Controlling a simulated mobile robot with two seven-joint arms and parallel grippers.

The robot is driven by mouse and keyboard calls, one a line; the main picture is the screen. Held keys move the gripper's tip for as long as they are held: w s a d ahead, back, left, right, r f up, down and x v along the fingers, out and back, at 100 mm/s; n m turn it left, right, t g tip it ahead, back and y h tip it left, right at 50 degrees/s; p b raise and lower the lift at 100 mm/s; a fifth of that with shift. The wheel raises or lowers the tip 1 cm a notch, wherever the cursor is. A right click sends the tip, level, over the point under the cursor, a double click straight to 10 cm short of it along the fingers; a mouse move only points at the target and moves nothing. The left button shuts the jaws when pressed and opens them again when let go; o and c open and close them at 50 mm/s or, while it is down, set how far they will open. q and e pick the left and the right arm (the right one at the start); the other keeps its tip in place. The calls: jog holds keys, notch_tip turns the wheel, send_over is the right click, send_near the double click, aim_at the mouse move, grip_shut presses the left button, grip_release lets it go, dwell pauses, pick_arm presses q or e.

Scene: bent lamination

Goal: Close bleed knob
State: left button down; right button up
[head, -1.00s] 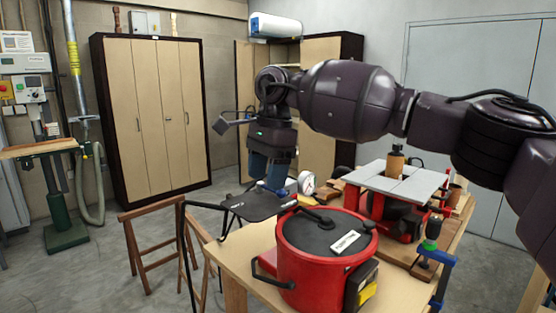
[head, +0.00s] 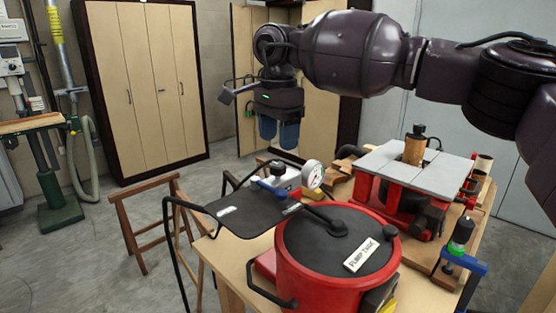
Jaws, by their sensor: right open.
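A red pump pot (head: 335,257) with a black lid and a white label stands on the workbench. Behind it is a white pump unit (head: 291,178) with a round dial gauge (head: 312,174). A small blue piece (head: 278,168) on the unit's top and a blue lever-like part (head: 270,188) at its front show; I cannot tell for sure which is the bleed knob. My right gripper (head: 278,133) hangs above the pump unit, fingers pointing down, open and empty, apart from the unit. My left gripper is not in view.
A red machine with a grey top (head: 412,166) and a blue clamp (head: 463,261) stand at the right of the bench (head: 226,254). A wooden trestle (head: 150,228) and open floor lie left.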

aim_at(278, 164)
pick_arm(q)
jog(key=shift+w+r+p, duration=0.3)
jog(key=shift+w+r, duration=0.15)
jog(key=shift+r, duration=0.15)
pick_arm(e)
jog(key=shift+f, duration=3.1)
jog(key=shift+c, duration=0.3)
jog(key=c, duration=0.9)
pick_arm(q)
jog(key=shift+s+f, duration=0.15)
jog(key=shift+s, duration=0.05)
pick_arm(e)
jog(key=shift+o, duration=0.2)
